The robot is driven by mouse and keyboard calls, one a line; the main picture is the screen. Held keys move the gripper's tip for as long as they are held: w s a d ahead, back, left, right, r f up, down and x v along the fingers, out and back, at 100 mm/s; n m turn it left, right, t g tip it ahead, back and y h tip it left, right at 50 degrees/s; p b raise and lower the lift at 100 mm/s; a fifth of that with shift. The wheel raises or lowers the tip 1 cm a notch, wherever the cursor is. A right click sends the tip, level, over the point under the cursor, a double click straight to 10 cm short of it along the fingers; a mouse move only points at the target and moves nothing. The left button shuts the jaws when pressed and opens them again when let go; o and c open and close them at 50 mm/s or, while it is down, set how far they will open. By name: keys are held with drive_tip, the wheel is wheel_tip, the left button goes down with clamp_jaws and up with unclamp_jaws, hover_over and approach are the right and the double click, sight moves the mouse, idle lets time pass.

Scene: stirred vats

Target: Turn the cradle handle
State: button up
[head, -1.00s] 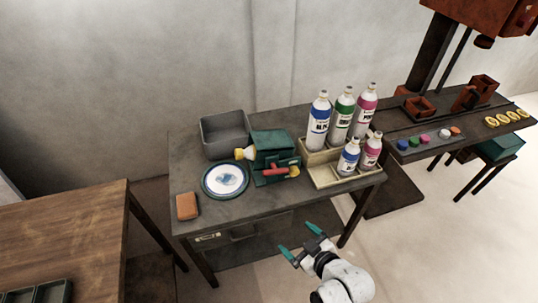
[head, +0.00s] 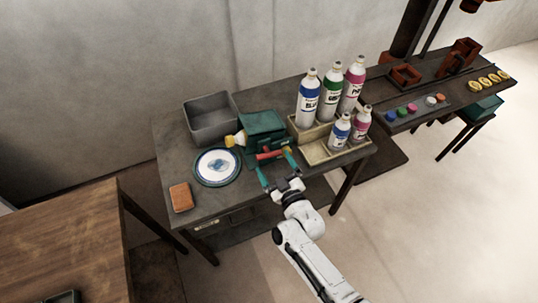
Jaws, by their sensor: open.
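A green cradle (head: 262,127) stands on the dark table, with a bottle with a yellow cap (head: 236,140) lying in it and poking out on the left. A red handle (head: 268,155) shows low on the cradle's front. My gripper (head: 277,169) is open, with its green fingers spread at the cradle's front, one to each side of the red handle. I cannot tell whether the fingers touch the handle. The handle's right end is partly hidden near the right finger.
A plate (head: 217,167) with a blue mark and an orange block (head: 181,197) lie left of the cradle. A grey bin (head: 211,122) stands behind. A wooden rack (head: 322,152) with several bottles stands close on the right.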

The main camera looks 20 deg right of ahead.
sight(269, 153)
drive_tip(key=shift+w+b, duration=0.6)
drive_tip(key=shift+w, duration=1.8)
drive_tip(key=shift+c, duration=0.5)
